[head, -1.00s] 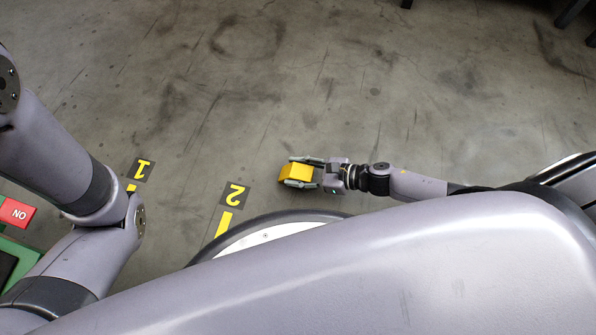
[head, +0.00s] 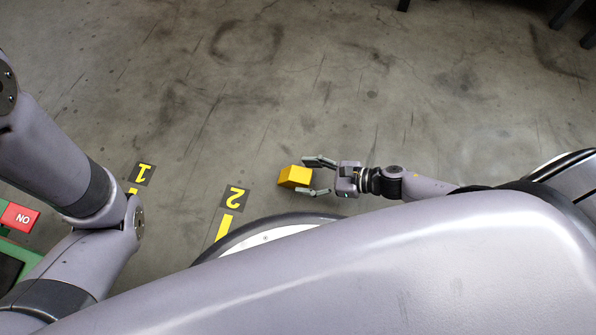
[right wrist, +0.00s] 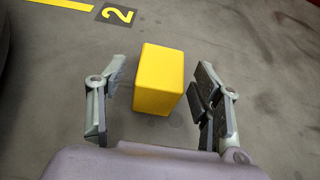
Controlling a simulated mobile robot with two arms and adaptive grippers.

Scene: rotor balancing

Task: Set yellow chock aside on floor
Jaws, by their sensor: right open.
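The yellow chock (head: 294,177) rests on the grey concrete floor, to the right of the number 2 marking. My right gripper (head: 318,177) is open just to the right of the chock, with its fingertips apart and close to the chock's right end. In the right wrist view the chock (right wrist: 158,80) lies ahead between the two spread fingers (right wrist: 160,88), with a gap on each side. My left arm comes in at the left edge of the head view, but its gripper is out of the picture.
Floor markings 1 (head: 141,174) and 2 (head: 235,198) with yellow stripes lie left of the chock. Dark legs (head: 570,14) stand at the top right. The floor beyond the chock is clear.

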